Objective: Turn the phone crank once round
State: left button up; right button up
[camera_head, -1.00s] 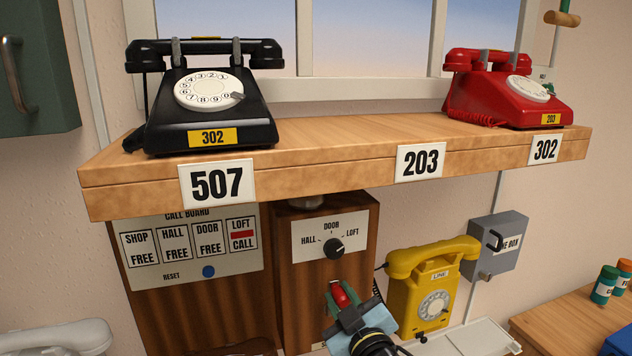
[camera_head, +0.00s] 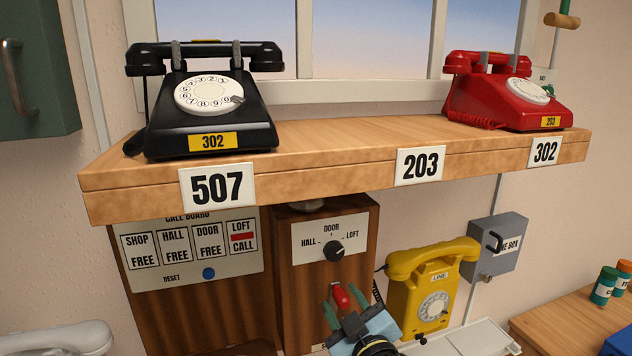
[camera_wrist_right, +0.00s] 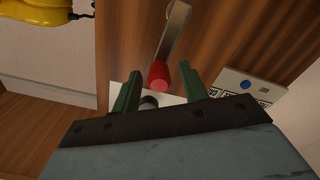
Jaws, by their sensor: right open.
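The crank has a red knob (camera_head: 341,297) low on the front of the wooden box (camera_head: 300,290). In the right wrist view the red knob (camera_wrist_right: 159,75) sits at the end of a grey metal arm (camera_wrist_right: 173,35). My right gripper (camera_head: 346,309) is open in front of the knob. In the wrist view its two green fingers (camera_wrist_right: 160,86) stand on either side of the knob, with visible gaps. I cannot tell how deep the knob is between them. My left gripper is not in view.
Above the crank is a plate with a black selector knob (camera_head: 334,251). A wooden shelf (camera_head: 300,180) overhangs it, carrying a black phone (camera_head: 210,130) and a red phone (camera_head: 505,105). A yellow phone (camera_head: 405,300) hangs close to the right; the call board (camera_head: 150,245) is at left.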

jog(key=shift+v, duration=3)
jog(key=s+d+f+m+g+h+b, duration=0.1)
jog(key=s+d+f+g+b, duration=0.2)
jog(key=f, duration=1.2)
jog(key=s+d+f+m+g+h+b, duration=0.1)
jog(key=s+d+f+g+h+b, duration=0.15)
jog(key=f, duration=1.25)
jog(key=s+d+f+m+g+b, duration=0.1)
jog(key=s+d+f+g+b, duration=0.2)
jog(key=f, duration=1.3)
jog(key=s+d+f+m+g+b, duration=0.1)
jog(key=s+d+f+g+b, duration=0.1)
jog(key=s+f, duration=0.7)
jog(key=s+d+f+m+g+h+b, duration=0.1)
jog(key=s+d+f+g+b, duration=0.2)
jog(key=s+f, duration=0.6)
jog(key=s+d+f+m+g+h+b, duration=0.1)
jog(key=s+d+f+b, duration=0.3)
jog(key=s+f, duration=0.6)
jog(key=s+m+g, duration=0.1)
jog(key=s, duration=0.7)
jog(key=shift+s+d+g, duration=0.2)
jog(key=shift+s+g, duration=0.1)
jog(key=shift+g, duration=0.05)
